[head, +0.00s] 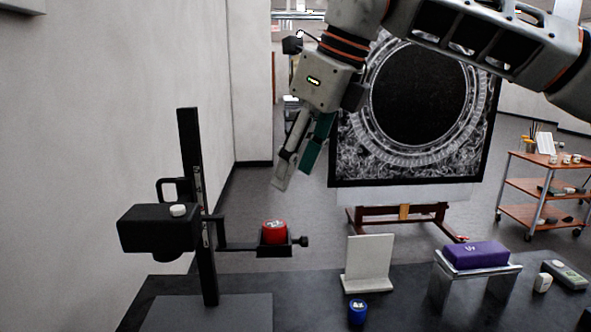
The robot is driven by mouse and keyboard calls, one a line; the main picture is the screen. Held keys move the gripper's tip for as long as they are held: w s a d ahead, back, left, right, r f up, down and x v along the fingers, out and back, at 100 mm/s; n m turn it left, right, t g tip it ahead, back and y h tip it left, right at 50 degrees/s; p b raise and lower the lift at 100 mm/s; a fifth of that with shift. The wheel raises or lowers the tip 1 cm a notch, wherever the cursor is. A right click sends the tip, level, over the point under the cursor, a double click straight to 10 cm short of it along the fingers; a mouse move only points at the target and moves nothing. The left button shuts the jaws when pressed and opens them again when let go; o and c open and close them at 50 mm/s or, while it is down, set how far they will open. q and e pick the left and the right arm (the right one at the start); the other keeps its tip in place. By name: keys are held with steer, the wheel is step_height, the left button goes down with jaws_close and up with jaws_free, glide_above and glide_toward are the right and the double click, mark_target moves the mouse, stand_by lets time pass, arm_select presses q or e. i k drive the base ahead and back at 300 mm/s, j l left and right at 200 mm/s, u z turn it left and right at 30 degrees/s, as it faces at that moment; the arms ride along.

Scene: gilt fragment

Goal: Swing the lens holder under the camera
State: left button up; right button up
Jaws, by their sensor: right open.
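A black camera (150,232) is mounted on an upright black column (190,150) at the left, above a dark base plate (215,312). The lens holder (266,251) is a black arm reaching right from the column, out to the side of the camera and not under it. A red round piece (273,231) sits in its outer end, and a small black knob (303,241) sticks out at its right tip. My right gripper (297,180) hangs in the air above the holder, open and empty, its fingers pointing down and slightly left. My left gripper is out of view.
On the dark table (330,290) stand a white angled stand (367,265), a blue jar (357,312) and a purple box (475,254) on a metal riser (500,272). A large framed picture (350,165) on an easel and a wheeled cart (545,185) stand behind.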

mark_target(271, 251)
steer(key=k, duration=1.5)
